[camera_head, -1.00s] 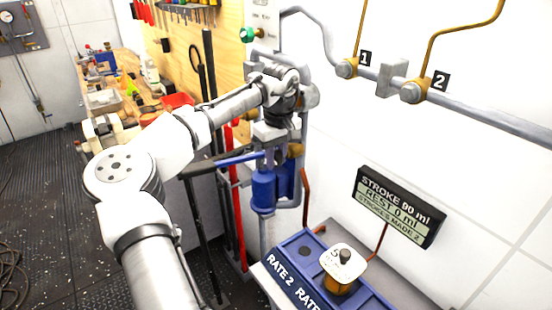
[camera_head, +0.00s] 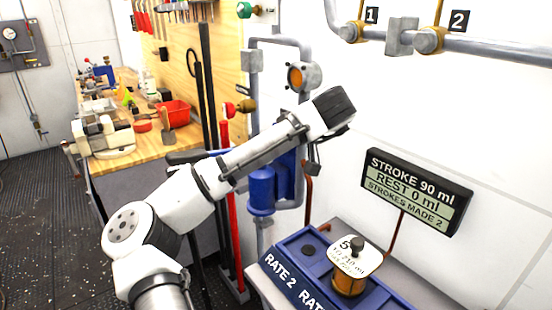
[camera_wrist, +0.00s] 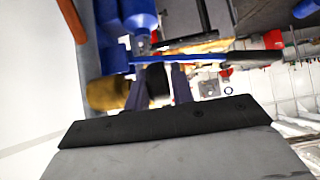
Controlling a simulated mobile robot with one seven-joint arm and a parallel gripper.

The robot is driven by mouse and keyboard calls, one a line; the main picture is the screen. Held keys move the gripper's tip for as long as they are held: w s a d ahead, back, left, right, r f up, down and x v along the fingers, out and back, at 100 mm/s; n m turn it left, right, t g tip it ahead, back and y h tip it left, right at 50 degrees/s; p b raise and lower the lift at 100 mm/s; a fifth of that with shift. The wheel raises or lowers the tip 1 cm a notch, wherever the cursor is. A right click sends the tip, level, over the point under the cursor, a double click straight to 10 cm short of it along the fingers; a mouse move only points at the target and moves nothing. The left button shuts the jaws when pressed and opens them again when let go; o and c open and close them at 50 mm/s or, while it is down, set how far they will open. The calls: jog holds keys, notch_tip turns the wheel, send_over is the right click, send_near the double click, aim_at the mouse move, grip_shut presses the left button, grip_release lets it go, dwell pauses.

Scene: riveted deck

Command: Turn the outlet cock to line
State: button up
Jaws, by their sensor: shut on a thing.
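The brass outlet cock (camera_wrist: 105,93) shows in the wrist view just left of my fingers, with a dark part between them. My gripper (camera_wrist: 158,80) is shut on that dark part, which looks like the cock's handle; the hold is partly hidden. A blue lever (camera_wrist: 205,58) crosses beyond the fingertips. In the head view my forearm and wrist hide the gripper and cock. The blue pump cylinder (camera_head: 262,190) stands below the forearm. The cock's angle cannot be read.
A display (camera_head: 416,190) reads STROKE 90 ml, REST 0 ml, STROKES MADE 2. An amber jar (camera_head: 350,278) with a white tag stands in a blue tray (camera_head: 290,275). Pipes run along the white wall. A cluttered workbench (camera_head: 150,150) stands left.

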jog(key=f+t+y+b, duration=0.1)
jog(key=t+b, duration=0.1)
jog(key=b, duration=0.3)
jog(key=shift+f+t+y, duration=0.1)
jog(key=shift+t+y, duration=0.2)
jog(key=shift+y, duration=0.1)
jog(key=t+b, duration=0.1)
jog(key=b, duration=0.4)
jog(key=shift+d+f+t+y, duration=0.1)
jog(key=shift+d+t+y, duration=0.05)
jog(key=shift+t+y, duration=0.2)
jog(key=b, duration=0.4)
jog(key=shift+w+d+r+t+y, duration=0.1)
jog(key=shift+d+r+t+y, duration=0.15)
jog(key=shift+r+t, duration=0.1)
jog(key=shift+t+b, duration=0.3)
jog(key=shift+b, duration=0.65)
jog(key=shift+a+b, duration=0.1)
jog(key=shift+b, duration=0.2)
jog(key=shift+a+y+b, duration=0.1)
jog(key=shift+y+b, duration=0.3)
jog(key=shift+f, duration=0.1)
jog(key=o, duration=1)
jog(key=shift+a, duration=0.15)
